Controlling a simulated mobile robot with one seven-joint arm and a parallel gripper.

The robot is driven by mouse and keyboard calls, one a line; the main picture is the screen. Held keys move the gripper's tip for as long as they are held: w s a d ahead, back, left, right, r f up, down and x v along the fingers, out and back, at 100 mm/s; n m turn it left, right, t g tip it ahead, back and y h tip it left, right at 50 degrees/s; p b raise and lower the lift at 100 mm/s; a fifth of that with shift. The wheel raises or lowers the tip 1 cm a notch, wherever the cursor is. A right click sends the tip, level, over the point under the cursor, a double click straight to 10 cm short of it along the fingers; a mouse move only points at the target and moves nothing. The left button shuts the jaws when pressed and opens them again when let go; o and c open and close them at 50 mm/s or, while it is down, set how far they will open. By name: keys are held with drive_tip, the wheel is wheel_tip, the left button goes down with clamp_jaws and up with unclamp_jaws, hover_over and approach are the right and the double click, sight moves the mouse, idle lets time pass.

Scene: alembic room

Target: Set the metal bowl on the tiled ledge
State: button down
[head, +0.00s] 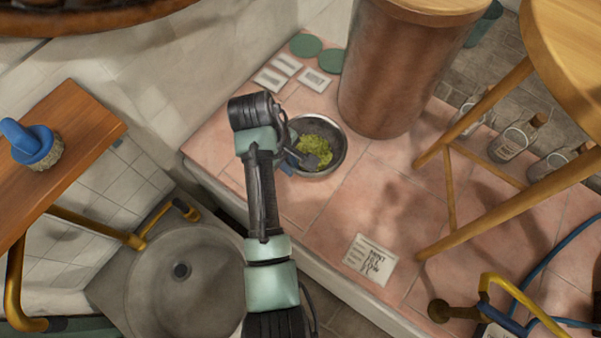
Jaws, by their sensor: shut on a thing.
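The metal bowl (337,162) is round and silvery, with green leafy or crumbly matter inside. It is over the pink tiled ledge (325,220), left of the big brown barrel. It looks level; whether its base touches the tiles I cannot tell. My gripper (294,158) is at the bowl's left rim, shut on it, with a dark finger reaching over the inside. My arm hides part of the bowl's left side and some of the ledge.
The brown barrel (390,75) stands close behind the bowl. Labels and green discs (305,46) lie at the back. A wooden stool (470,170) and bottles (510,143) are right. A written card (369,260) lies in front. A basin (190,285) and wooden shelf (75,135) are left.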

drive_tip(key=w+f+n+b, duration=0.1)
drive_tip(key=f+b, duration=0.1)
drive_tip(key=f, duration=0.3)
drive_tip(key=f+n+b, duration=0.1)
drive_tip(key=f, duration=0.4)
drive_tip(key=w+f+n+t+b, duration=0.1)
drive_tip(key=f+b, duration=0.1)
drive_tip(key=f, duration=0.3)
drive_tip(key=shift+w+a+n+b, duration=0.25)
drive_tip(key=shift+w+n+b, duration=0.05)
drive_tip(key=shift+n, duration=0.1)
drive_tip(key=shift+f, duration=0.1)
drive_tip(key=c, duration=0.9)
unclamp_jaws()
drive_tip(key=shift+c, duration=0.2)
